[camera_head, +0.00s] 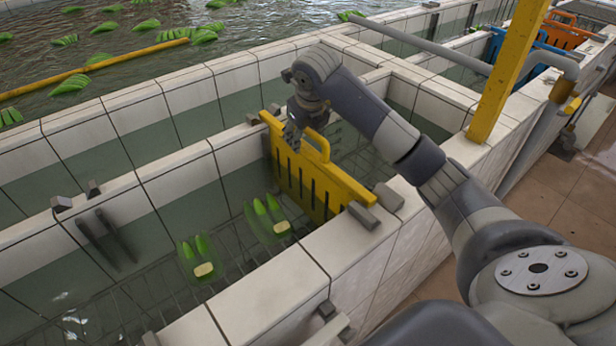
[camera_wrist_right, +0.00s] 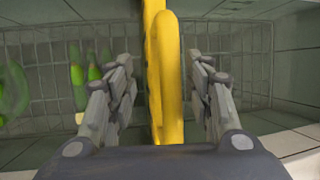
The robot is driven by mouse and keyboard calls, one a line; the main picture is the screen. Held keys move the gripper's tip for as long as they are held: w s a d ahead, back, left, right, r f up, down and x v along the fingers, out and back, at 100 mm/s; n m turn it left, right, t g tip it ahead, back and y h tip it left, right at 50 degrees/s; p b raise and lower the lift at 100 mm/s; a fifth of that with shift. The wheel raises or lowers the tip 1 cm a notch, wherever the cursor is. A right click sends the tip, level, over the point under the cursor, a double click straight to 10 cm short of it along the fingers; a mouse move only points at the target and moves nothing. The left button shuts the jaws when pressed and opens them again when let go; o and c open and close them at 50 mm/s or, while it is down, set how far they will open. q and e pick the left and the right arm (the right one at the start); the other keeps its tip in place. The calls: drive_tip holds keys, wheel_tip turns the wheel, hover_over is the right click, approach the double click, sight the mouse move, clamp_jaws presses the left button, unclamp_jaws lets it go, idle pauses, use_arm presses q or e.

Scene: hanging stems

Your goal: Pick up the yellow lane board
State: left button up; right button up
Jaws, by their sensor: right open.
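The yellow lane board (camera_head: 305,178) stands upright across the tiled water channel, its ends at the channel walls. It has vertical slots and a raised loop handle along its top edge. My right gripper (camera_head: 292,135) is at the board's upper left part in the head view. In the right wrist view the yellow board (camera_wrist_right: 168,85) runs between the two open fingers of my right gripper (camera_wrist_right: 165,88), with a visible gap on each side. The fingers do not appear closed on it. My left gripper is not in view.
Green banana clusters (camera_head: 268,222) float in the channel beside the board. Tiled walls (camera_head: 270,290) edge the channel. A yellow post (camera_head: 508,70) and a grey pipe (camera_head: 425,45) stand to the right. Blue (camera_head: 515,48) and orange (camera_head: 565,32) boards sit farther back.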

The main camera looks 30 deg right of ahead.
sight(303, 144)
drive_tip(key=x, duration=0.3)
drive_tip(key=shift+a+f+p, duration=0.1)
drive_tip(key=shift+f+p, duration=0.15)
drive_tip(key=shift+p, duration=0.05)
drive_tip(key=shift+w+f, duration=0.15)
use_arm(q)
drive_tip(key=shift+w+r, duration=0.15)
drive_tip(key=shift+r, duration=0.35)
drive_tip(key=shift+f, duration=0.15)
use_arm(e)
drive_tip(key=shift+f, duration=0.2)
drive_tip(key=c, duration=1.1)
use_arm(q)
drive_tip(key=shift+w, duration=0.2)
use_arm(e)
clamp_jaws()
drive_tip(key=shift+r, duration=0.1)
